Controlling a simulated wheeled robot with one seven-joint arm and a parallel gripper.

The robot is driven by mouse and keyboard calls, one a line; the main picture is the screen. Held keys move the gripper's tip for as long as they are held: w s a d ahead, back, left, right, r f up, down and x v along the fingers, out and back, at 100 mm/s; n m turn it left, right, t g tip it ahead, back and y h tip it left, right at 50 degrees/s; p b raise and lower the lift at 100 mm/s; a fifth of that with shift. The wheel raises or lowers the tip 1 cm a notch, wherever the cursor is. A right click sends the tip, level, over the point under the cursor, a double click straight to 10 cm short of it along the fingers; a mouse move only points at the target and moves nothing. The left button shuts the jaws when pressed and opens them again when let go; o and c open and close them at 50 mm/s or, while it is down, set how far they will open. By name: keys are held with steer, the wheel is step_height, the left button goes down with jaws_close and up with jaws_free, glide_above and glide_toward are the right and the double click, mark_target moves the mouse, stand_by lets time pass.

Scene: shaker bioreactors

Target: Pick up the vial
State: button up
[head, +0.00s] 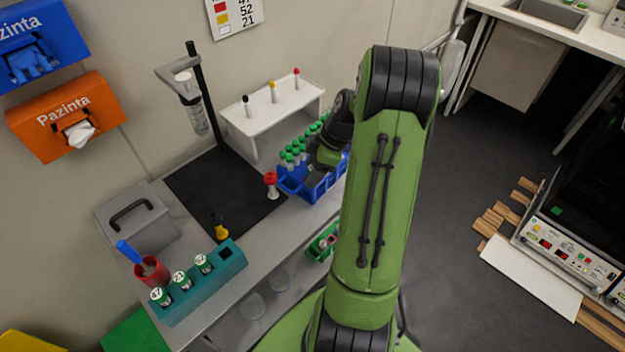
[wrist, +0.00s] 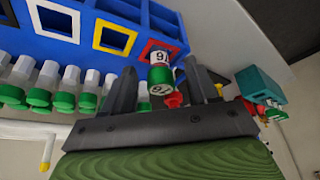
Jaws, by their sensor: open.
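A vial (wrist: 160,78) with a green top and a white numbered label shows in the wrist view, between the two fingers of my open gripper (wrist: 163,88). I see a gap on both sides of it and cannot tell whether either finger touches it. The blue rack (wrist: 85,45) lies just beyond, with white, yellow and red square frames on its face. In the head view the blue rack (head: 293,187) is on the bench, with my wrist over it. My fingers and that vial are hidden there by the arm.
Several green-capped vials (head: 292,157) stand in a row by the blue rack. A white stand (head: 262,125) with three coloured markers is behind. A red-topped item (head: 271,186) stands left of the rack. A teal rack (head: 232,262) with three numbered vials is front left.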

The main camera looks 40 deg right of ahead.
steer(key=shift+w+f, duration=0.15)
steer(key=shift+f, duration=0.15)
steer(key=shift+a+r, duration=0.1)
jaws_close()
